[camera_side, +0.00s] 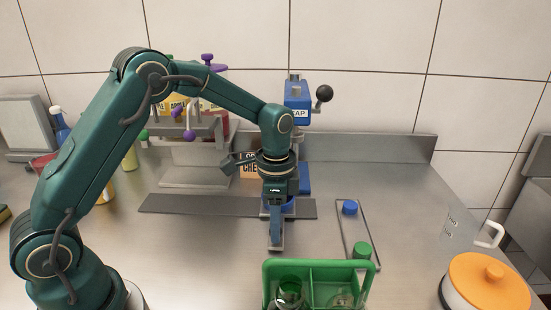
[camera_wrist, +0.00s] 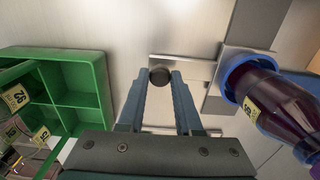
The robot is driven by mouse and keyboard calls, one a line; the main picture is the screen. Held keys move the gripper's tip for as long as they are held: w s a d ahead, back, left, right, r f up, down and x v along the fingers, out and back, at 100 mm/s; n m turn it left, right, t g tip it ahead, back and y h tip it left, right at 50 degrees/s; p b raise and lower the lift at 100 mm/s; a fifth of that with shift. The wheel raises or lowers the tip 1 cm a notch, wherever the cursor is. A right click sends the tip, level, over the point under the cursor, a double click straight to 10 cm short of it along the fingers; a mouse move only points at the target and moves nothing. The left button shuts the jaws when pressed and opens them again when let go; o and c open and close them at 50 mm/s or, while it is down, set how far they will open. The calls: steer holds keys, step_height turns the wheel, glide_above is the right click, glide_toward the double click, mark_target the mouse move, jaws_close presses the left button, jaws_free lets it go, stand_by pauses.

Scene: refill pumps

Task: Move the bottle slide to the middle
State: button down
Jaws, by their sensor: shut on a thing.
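The bottle slide shows in the wrist view as a pale metal bar (camera_wrist: 190,68) with a dark round knob (camera_wrist: 160,75) at its end. My gripper (camera_wrist: 161,78) is shut on this knob, one finger on each side. A blue ring holder (camera_wrist: 237,78) sits at the slide's other end, and a dark purple bottle (camera_wrist: 278,105) with a yellow label stands in it. In the side view my gripper (camera_side: 276,246) points straight down near the counter, in front of the dark rail strip (camera_side: 180,205). My arm hides most of the slide and bottle there.
A green divided crate (camera_side: 318,264) with bottles stands close in front of my gripper. To the right are a tray (camera_side: 357,234) with blue and green caps and an orange-lidded pot (camera_side: 487,282). The blue capping press (camera_side: 297,102) and the filling stand (camera_side: 195,178) are behind.

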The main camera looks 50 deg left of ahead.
steer(key=shift+s+a, duration=2.5)
steer(key=shift+a, duration=0.05)
steer(key=c, duration=0.5)
jaws_free()
steer(key=shift+r, duration=0.1)
steer(key=shift+r, duration=2.5)
